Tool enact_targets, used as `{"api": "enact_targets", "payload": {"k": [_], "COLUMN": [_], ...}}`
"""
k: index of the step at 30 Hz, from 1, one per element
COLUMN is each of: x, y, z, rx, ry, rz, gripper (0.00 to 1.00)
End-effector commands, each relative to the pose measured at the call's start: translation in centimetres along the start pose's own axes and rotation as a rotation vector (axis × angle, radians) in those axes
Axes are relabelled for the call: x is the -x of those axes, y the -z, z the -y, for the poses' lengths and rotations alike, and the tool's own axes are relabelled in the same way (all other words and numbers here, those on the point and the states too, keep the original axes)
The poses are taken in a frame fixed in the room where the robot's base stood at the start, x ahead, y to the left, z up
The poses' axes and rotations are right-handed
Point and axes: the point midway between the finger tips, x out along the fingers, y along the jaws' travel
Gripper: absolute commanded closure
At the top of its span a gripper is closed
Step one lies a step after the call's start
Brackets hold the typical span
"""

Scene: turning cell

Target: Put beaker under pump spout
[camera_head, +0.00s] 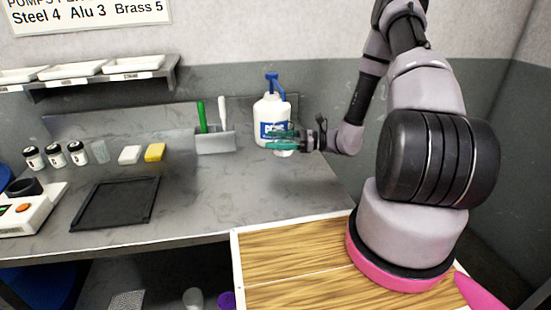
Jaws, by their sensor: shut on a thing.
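The pump bottle (266,108) is white with a blue label and a blue pump head. It stands upright at the back of the grey bench. My gripper (284,140), with teal fingers, is in front of the bottle's lower part and comes in from the right. It is shut on a small pale thing (283,153), which seems to be the beaker. The fingers hide most of it, and I cannot tell whether it touches the bench or lies straight under the spout. A clear cup (100,151) stands at the left among other items.
A grey holder (215,142) with a green-handled and a white-handled tool stands left of the bottle. Several small jars (55,154), a white block (129,154), a yellow block (155,152) and a black tray (115,203) are further left. The bench's front middle is clear. A sign reads "Steel 4 Alu 3 Brass 5".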

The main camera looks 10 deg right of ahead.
Motion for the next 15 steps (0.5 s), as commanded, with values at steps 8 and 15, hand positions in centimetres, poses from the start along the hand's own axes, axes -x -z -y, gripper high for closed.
{"api": "enact_targets", "payload": {"k": [8,15], "x": [-0.1,-0.1], "y": [2.4,5.6], "z": [0.0,0.0], "rx": [0.000,0.000], "ry": [0.000,0.000], "rz": [0.001,0.001], "gripper": [0.82,0.82]}}
